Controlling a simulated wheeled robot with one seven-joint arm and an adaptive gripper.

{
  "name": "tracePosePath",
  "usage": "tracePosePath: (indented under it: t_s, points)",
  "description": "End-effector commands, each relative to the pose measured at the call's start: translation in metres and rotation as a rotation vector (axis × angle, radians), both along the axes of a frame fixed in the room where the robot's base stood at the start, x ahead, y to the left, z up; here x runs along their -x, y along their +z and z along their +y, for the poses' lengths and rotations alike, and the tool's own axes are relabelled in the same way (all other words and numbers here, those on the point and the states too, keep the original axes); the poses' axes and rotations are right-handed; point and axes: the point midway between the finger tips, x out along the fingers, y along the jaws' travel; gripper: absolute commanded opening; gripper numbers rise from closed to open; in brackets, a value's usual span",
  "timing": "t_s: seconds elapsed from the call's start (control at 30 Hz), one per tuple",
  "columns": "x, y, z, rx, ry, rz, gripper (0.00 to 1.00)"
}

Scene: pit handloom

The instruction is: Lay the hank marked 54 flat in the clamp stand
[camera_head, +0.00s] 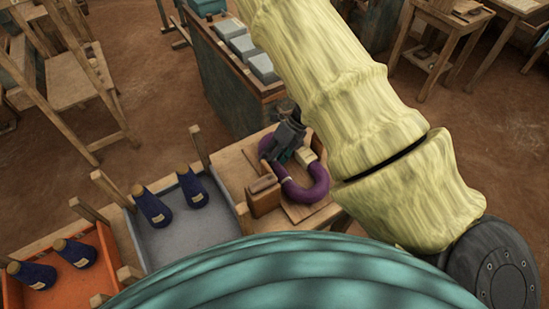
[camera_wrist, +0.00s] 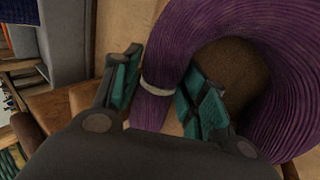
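A purple hank (camera_head: 306,190) lies curved on the wooden table, at a board with upright wooden pieces that looks like the clamp stand (camera_head: 264,196). The hank fills much of the wrist view (camera_wrist: 265,55) and has a pale tie band (camera_wrist: 157,89). No number is readable on it. My gripper (camera_head: 287,143) is over the hank's far left part. In the wrist view my gripper (camera_wrist: 164,78) is open, with one teal-padded finger on each side of the hank near the band. A gap shows at the left finger. The hank's underside is hidden.
A grey tray (camera_head: 180,240) with dark blue cones stands left of the table, and an orange tray (camera_head: 95,240) with more cones beyond it. A dark cabinet (camera_head: 222,80) carrying grey blocks stands behind. A wooden chair frame (camera_head: 75,80) is at upper left.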

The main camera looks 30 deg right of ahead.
Motion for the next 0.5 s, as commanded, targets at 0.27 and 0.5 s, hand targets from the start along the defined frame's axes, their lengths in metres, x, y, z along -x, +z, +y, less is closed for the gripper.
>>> tracePosePath:
  t_s: [0.27, 0.5]
  points:
    - [0.0026, -0.0029, 0.0022, -0.005, 0.001, 0.005, 0.67]
    - [0.0020, -0.0017, 0.0002, -0.002, -0.001, 0.003, 0.67]
